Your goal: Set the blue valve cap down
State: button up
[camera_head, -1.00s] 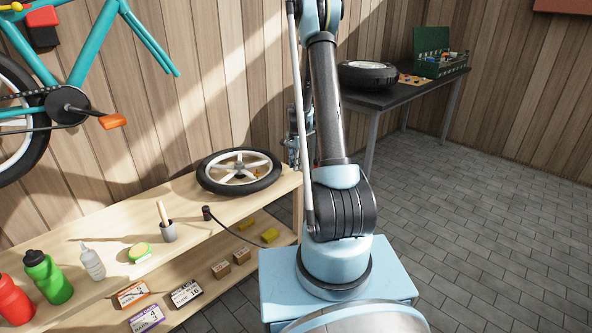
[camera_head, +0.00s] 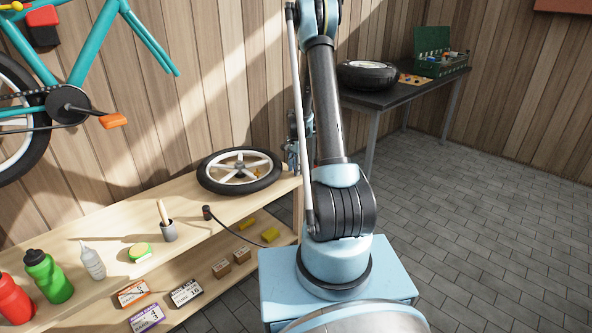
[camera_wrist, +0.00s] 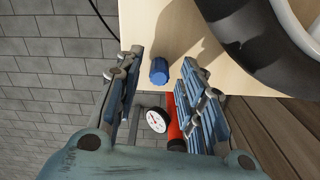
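The blue valve cap (camera_wrist: 158,71) is a small ribbed cylinder in the wrist view. It appears to rest on the pale wooden bench top (camera_wrist: 163,28), close to the bench edge. My gripper (camera_wrist: 160,62) is open, with one finger on each side of the cap and a visible gap to both. In the head view my gripper (camera_head: 291,157) is mostly hidden behind my arm at the right end of the bench, and the cap cannot be seen there.
A spoked wheel (camera_head: 240,180) lies on the bench close by; its black tyre (camera_wrist: 255,45) also shows in the wrist view. A white gauge (camera_wrist: 156,120) and a red tube (camera_wrist: 175,133) show below the bench edge. A dark table (camera_head: 385,97) stands behind.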

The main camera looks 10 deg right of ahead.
notch_tip(320, 180, up, 12)
jog(key=f, duration=0.1)
jog(key=s+r+n, duration=0.3)
jog(key=s+r, duration=0.7)
jog(key=s+r+n+t, duration=0.1)
jog(key=s+r+n, duration=0.3)
jog(key=s, duration=0.9)
jog(key=s+f+n, duration=0.2)
jog(key=s+n, duration=0.1)
jog(key=s, duration=0.7)
jog(key=s+f+n+t, duration=0.1)
jog(key=s+f+n, duration=0.2)
jog(key=s, duration=0.8)
jog(key=shift+s, duration=0.15)
jog(key=shift+w+f, duration=0.25)
jog(key=shift+w, duration=0.2)
